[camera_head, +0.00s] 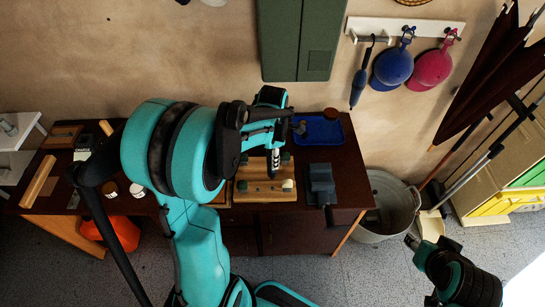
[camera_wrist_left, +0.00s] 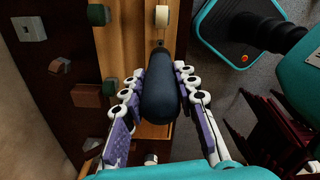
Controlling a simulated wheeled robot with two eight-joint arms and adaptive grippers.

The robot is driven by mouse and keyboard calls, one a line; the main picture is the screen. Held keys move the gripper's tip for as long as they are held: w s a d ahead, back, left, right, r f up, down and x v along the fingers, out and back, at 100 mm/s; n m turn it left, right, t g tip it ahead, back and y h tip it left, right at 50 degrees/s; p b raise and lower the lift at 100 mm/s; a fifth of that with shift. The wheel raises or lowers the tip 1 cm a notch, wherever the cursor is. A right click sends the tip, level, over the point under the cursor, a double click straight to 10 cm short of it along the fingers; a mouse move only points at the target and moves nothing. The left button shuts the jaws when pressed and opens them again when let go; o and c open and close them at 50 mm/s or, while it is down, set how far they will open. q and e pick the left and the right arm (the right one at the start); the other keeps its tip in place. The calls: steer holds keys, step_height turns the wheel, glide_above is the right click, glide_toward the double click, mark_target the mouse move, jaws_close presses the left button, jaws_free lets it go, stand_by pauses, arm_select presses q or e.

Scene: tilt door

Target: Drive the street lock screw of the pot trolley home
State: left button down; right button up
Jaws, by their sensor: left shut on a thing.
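The pot trolley is a wooden board (camera_head: 262,194) lying on the dark table with its green and cream wheels upward. It also shows in the left wrist view (camera_wrist_left: 110,45). My left gripper (camera_head: 272,150) is above the board. In the left wrist view its two fingers (camera_wrist_left: 160,92) are closed around the sides of a thick dark tool handle (camera_wrist_left: 160,85), apparently a screwdriver's. The handle's far end points at the board. The tool's tip and the street lock screw cannot be made out. My right gripper (camera_head: 418,243) is at the lower right, away from the table; its jaws are unclear.
A blue tray (camera_head: 325,130) with small items is behind the trolley. A grey-blue block-like device (camera_head: 321,184) stands right of it. Jars and blocks lie on the table's left. A metal tub (camera_head: 378,228) stands on the floor to the right. Caps hang on the wall.

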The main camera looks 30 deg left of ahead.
mark_target(273, 171)
arm_select(q)
steer(key=shift+f+b, duration=2.2)
steer(key=shift+f, duration=0.65)
steer(key=shift+f+b, duration=1.15)
steer(key=shift+b, duration=0.35)
stand_by(1.6)
steer(key=shift+r, duration=0.15)
steer(key=shift+r+p, duration=2.7)
steer(key=shift+r, duration=0.75)
steer(key=shift+f, duration=0.15)
